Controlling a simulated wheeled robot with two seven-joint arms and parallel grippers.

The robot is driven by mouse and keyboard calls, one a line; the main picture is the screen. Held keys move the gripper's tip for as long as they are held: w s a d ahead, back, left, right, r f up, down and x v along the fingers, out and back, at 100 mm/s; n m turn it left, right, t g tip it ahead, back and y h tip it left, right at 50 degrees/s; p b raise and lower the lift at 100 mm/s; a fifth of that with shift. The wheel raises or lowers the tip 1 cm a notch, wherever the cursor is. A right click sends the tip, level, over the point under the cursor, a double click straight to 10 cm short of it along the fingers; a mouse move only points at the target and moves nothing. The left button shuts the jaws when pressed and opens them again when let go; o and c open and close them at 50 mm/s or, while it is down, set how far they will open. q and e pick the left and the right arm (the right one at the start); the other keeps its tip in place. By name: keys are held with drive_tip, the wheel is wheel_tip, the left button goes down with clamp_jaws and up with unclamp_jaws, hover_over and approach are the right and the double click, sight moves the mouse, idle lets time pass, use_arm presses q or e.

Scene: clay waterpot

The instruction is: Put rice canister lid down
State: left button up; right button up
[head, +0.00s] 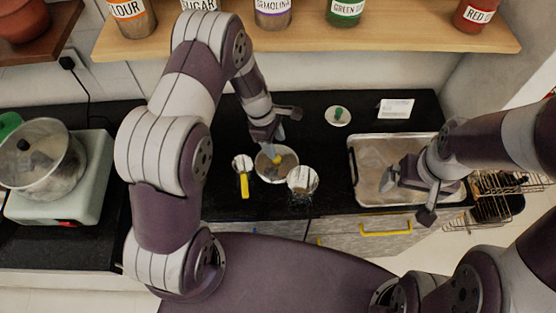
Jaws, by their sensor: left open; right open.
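A round pale lid with a green knob (338,116) lies on the black counter toward the back, right of my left gripper and apart from it. A clear glass container with pale contents (303,181), perhaps the rice canister, stands nearer the front edge; its label is not readable. My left gripper (277,134) is open, just above and behind a round bowl (290,172) with brownish contents and something yellow in it. I cannot tell whether it touches the yellow thing. My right gripper (406,196) is open and empty over the metal tray (356,176) on the right.
A yellow-handled scoop (244,184) lies left of the bowl. A white card (397,108) is at the back right. A glass pot (42,158) stands on a pale appliance (70,196) at the left. A wooden shelf (400,38) with jars hangs above. A wire rack (505,185) is far right.

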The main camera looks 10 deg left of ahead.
sight(277, 161)
use_arm(q)
drive_tip(key=f, duration=0.2)
drive_tip(key=s+f+p, duration=0.1)
drive_tip(key=f, duration=0.2)
drive_tip(key=shift+d, duration=0.1)
drive_tip(key=shift+d+f, duration=0.1)
drive_tip(key=shift+f, duration=0.2)
clamp_jaws()
drive_tip(key=shift+r, duration=0.1)
